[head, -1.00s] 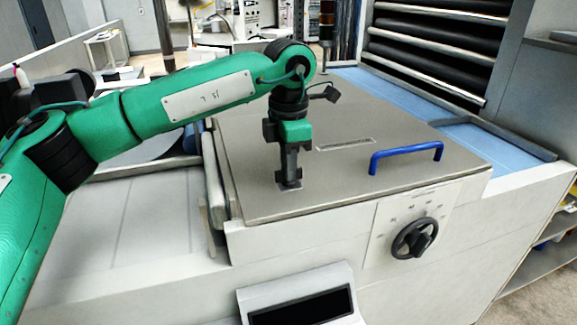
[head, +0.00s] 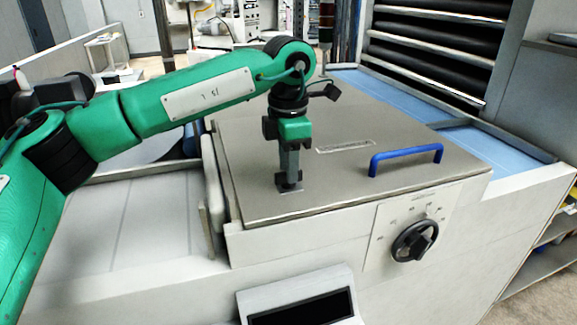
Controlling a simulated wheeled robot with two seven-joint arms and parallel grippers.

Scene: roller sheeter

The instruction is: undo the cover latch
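The grey metal cover (head: 330,180) lies flat and shut on the machine, with a blue handle (head: 406,158) near its front right. My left gripper (head: 288,185) points straight down at the cover's front left. Its fingertips are at a small light plate (head: 291,190) on the cover, where the latch seems to be. The fingers and the gripper body hide most of the latch, so I cannot tell whether the fingers are closed on it. My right gripper does not show.
A black rotary knob (head: 414,241) sits on the front panel below the cover. A dark display (head: 300,308) juts out at the bottom. Blue belts (head: 490,148) and dark rollers (head: 430,60) lie behind and to the right. Most of the cover's top is clear.

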